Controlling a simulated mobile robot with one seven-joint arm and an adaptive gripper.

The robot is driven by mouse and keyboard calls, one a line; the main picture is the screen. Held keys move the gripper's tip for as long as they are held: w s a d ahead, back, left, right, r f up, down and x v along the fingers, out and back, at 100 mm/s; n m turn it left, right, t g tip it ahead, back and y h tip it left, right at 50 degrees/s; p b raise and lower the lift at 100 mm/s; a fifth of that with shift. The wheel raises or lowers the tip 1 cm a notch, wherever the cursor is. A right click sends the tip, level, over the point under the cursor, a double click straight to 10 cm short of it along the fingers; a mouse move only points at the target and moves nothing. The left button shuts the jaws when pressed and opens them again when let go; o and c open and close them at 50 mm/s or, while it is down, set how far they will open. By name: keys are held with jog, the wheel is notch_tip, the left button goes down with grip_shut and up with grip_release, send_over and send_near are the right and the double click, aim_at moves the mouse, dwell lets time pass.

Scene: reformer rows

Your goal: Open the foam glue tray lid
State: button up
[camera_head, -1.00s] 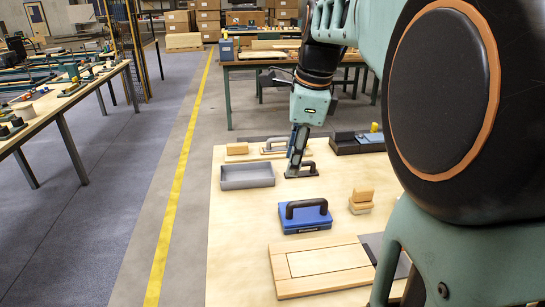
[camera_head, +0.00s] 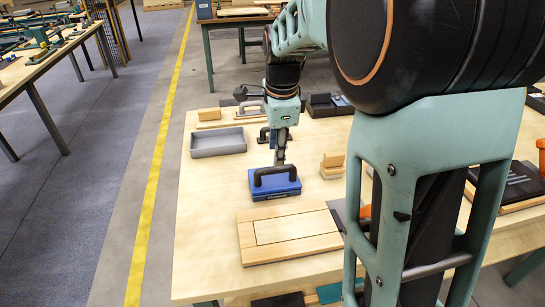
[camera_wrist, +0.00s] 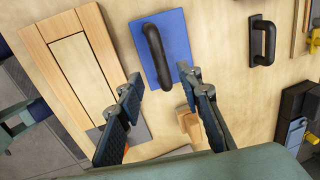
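A blue block with a black arched handle (camera_head: 283,191) lies on the pale table; I take it to be the glue tray lid but cannot confirm this. It also shows in the wrist view as a blue plate (camera_wrist: 178,62) with the handle along it. My gripper (camera_head: 279,161) hangs just behind the handle in the head view, apart from it. In the wrist view my gripper (camera_wrist: 163,80) is open and empty, its two fingers spread near the handle's lower end. Whether anything lies under the blue block is hidden.
A wood-framed panel (camera_head: 248,245) lies in front of the blue block. Tan blocks (camera_head: 332,165) stand to its right. An open grey tray (camera_head: 218,148) is at the back left. Another black handle (camera_wrist: 263,42) stands behind. Clear tabletop lies left of the blue block.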

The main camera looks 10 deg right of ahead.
aim_at(276, 168)
jog(key=f, duration=0.3)
jog(key=w+f, duration=0.1)
jog(key=f, duration=0.2)
jog(key=shift+w+f+b, duration=0.15)
jog(key=shift+f+b, duration=0.1)
jog(key=shift+b, duration=0.1)
grip_shut()
